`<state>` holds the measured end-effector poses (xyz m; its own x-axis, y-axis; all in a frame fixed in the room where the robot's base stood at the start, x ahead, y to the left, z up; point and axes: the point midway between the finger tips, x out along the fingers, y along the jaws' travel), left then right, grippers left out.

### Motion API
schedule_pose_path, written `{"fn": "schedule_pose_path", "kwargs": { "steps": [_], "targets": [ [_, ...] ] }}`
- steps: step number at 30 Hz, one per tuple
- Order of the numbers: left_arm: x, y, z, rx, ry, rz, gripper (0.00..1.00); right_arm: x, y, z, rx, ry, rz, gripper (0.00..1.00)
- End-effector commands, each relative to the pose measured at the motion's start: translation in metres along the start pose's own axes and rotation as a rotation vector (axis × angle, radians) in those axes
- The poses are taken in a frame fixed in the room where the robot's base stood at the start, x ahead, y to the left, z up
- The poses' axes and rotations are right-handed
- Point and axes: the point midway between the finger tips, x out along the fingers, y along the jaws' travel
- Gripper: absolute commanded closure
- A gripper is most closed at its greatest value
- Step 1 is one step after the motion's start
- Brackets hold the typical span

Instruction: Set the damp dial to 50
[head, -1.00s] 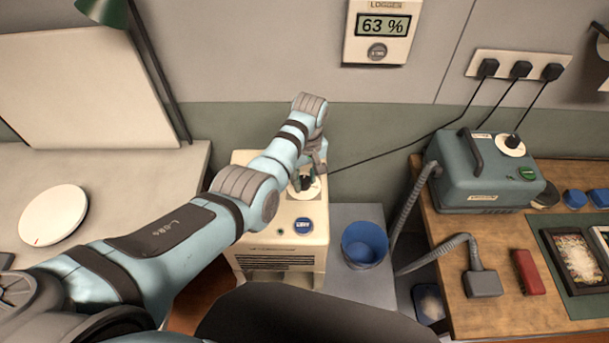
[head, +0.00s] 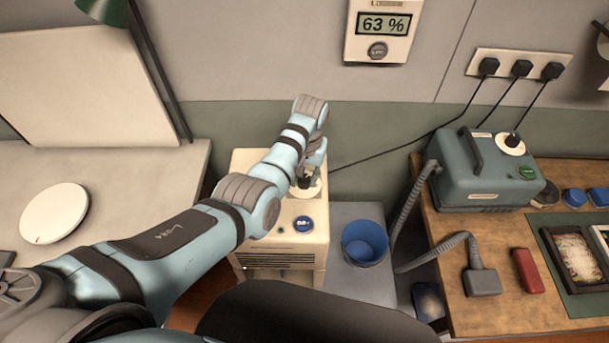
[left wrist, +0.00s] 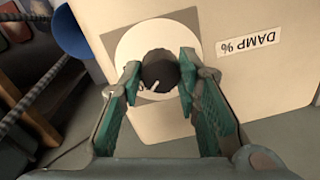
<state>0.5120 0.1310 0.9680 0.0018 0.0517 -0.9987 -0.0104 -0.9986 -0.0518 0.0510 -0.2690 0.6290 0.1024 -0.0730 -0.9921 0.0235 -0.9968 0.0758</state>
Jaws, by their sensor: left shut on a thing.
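The damp dial (left wrist: 158,72) is a dark round knob with a pale pointer line on a white disc (left wrist: 128,42), beside a "DAMP %" label (left wrist: 251,41). It sits on top of a cream machine (head: 283,241) with a blue button (head: 303,223). My left gripper (left wrist: 160,82) is shut on the dial, with green-padded fingers on either side of it. In the head view the left gripper (head: 306,181) is over the machine's top and partly covers the dial. The scale marks are too small to read. My right gripper is in neither view.
A wall logger (head: 379,30) reads 63 %. A blue bucket (head: 364,243) stands right of the machine. A teal unit (head: 484,180) with a hose stands on the wooden bench (head: 450,290). A black cord runs behind the machine. A white round disc lies on the left table.

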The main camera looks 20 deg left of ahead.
Motion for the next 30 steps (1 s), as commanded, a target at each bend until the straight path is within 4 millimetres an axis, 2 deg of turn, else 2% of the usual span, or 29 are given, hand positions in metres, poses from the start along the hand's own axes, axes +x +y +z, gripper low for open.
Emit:
{"fn": "schedule_pose_path", "kwargs": {
  "steps": [15,16,19,27,30],
  "targets": [
    [0.0002,0.0000,-0.0002,0.023,0.002,0.000,0.98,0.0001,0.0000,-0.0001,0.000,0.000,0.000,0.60],
    [0.0002,0.0000,-0.0002,0.023,0.002,0.000,0.67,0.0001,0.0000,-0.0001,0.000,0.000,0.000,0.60],
    [0.0001,0.0000,-0.0002,0.023,0.002,0.000,0.51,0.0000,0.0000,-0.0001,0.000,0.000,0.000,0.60],
    [-0.0001,0.0001,-0.0001,0.023,0.002,0.000,0.50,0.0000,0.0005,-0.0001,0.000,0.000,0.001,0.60],
    [-0.0059,0.0002,-0.0009,0.023,0.004,0.000,0.50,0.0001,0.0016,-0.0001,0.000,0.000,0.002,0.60]
  ]
}}
